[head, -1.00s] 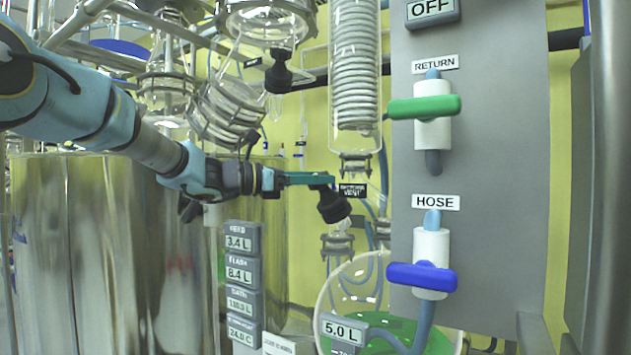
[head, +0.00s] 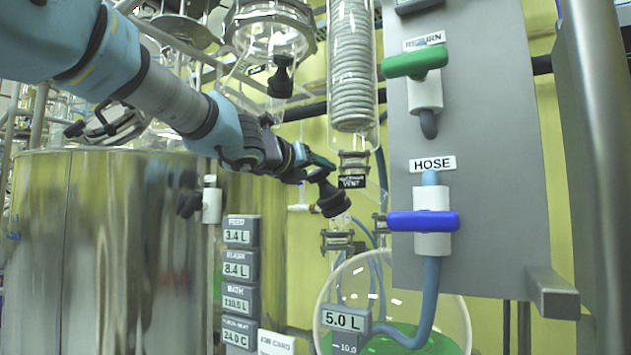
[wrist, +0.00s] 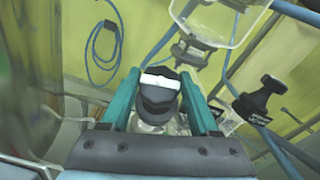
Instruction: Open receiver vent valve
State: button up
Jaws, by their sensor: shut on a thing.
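The vent valve shows as a black knob (head: 331,199) in the head view, tilted on its stem. A black label (head: 352,182) ending in "VENT" is beside it, below the coiled glass condenser. My gripper (head: 318,167) comes in from the upper left, its teal fingers at the knob's upper end. In the wrist view the gripper (wrist: 160,82) has its teal fingers on both sides of a black knob (wrist: 158,101) with a white bar across it, and is shut on it. The valve's stem and body are mostly hidden there.
A grey panel on the right carries a green RETURN handle (head: 414,62) and a blue HOSE handle (head: 423,221). Another black knob (head: 281,77) hangs above my gripper. A round flask (head: 455,325) with green liquid is below. A large metal vessel (head: 110,250) stands left.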

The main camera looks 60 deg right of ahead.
jog(key=shift+s+n+t, duration=0.1)
jog(key=shift+n+t, duration=0.6)
jog(key=shift+n, duration=0.2)
jog(key=shift+y, duration=0.3)
jog(key=shift+n+t, duration=0.3)
